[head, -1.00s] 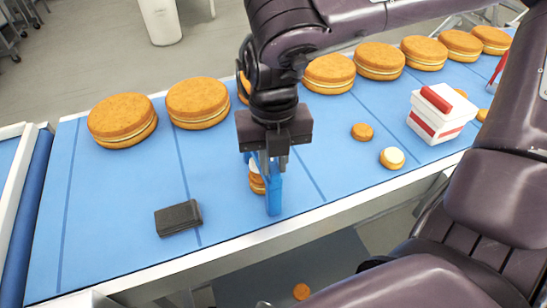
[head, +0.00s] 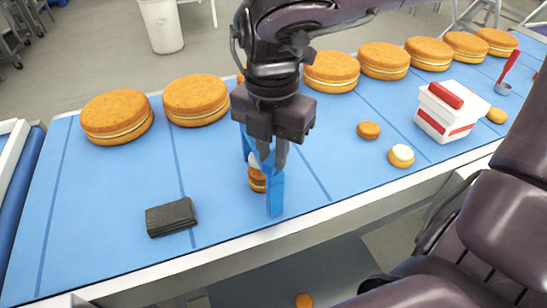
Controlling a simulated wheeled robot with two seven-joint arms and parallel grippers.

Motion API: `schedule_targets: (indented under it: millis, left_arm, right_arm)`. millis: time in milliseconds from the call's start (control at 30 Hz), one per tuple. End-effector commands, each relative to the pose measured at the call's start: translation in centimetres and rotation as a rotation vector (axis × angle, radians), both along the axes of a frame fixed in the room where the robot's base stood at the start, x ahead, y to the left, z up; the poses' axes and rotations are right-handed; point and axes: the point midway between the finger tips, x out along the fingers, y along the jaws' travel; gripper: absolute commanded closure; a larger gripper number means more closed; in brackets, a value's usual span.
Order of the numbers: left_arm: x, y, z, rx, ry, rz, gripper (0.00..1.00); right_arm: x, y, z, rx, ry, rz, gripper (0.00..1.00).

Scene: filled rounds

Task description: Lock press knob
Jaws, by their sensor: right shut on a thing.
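A blue press (head: 275,195) stands upright on the blue work surface near its front edge. A small round filled biscuit (head: 257,179) sits in or just behind it, partly hidden. My right gripper (head: 266,155) points down onto the top of the press and is shut on its upper blue part, which is the knob as far as I can tell. The gripper body hides most of the knob, so whether it is locked cannot be seen. My left gripper is not in view.
Large filled rounds (head: 196,100) line the back of the blue surface (head: 110,190). A dark block (head: 171,217) lies left of the press. To the right are a small biscuit (head: 368,130), a cream-topped one (head: 401,155) and a white-and-red box (head: 447,112).

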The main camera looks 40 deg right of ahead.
Motion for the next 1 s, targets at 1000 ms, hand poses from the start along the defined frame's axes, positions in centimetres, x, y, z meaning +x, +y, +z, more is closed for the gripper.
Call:
schedule_targets:
  millis: [1000]
  left_arm:
    - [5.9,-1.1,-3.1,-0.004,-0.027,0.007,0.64]
  right_arm:
    - [0.4,0.0,0.0,0.0,-0.002,-0.687,1.0]
